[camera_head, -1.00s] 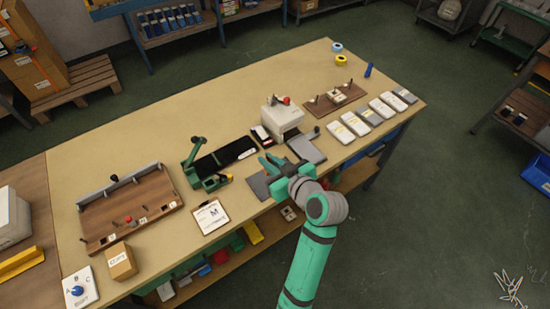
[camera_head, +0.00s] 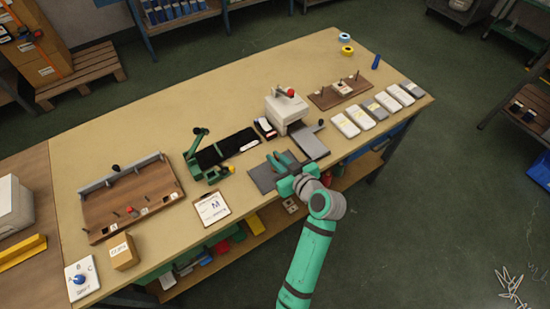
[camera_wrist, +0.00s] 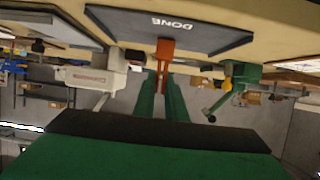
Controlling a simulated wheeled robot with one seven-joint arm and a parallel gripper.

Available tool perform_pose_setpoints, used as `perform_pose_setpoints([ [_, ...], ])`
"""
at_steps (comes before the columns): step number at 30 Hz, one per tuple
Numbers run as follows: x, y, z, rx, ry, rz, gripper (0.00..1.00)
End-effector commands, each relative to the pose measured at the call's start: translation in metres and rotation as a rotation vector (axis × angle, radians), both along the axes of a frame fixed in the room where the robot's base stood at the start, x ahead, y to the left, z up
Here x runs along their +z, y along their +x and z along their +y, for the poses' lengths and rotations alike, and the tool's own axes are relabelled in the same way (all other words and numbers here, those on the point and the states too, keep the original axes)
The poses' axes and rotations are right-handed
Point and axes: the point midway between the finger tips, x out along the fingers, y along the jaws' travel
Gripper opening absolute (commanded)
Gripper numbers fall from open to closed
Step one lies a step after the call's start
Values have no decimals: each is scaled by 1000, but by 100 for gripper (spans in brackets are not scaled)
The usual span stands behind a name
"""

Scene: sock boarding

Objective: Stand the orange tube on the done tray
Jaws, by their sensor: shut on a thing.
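The orange tube (camera_wrist: 164,52) is held between the green fingers of my gripper (camera_wrist: 160,80) in the wrist view, which looks upside down. The dark grey done tray (camera_wrist: 110,18), with its white DONE lettering, lies close by the tube's far end. Whether the tube touches the tray cannot be told. In the head view my gripper (camera_head: 282,162) is over the tray (camera_head: 262,181) at the bench's front edge. The tube cannot be made out there, and my gripper covers part of the tray.
A white press-like machine (camera_head: 285,108) and a grey plate (camera_head: 311,144) stand right of and behind the tray. A green clamp fixture (camera_head: 203,165) is to its left, with a clipboard (camera_head: 212,207) in front. Bare bench top lies behind the machine and fixture.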

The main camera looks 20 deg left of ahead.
Motion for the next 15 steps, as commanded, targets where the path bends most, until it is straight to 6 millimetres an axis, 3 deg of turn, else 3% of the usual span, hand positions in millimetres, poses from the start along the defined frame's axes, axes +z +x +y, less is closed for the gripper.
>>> perform_pose_setpoints([
  [3,-3,0,1,2,0,1,0],
  [4,-3,0,1,2,0,0,18],
  [6,-3,-1,2,4,0,0,30],
  [15,-1,-1,3,4,0,0,30],
])
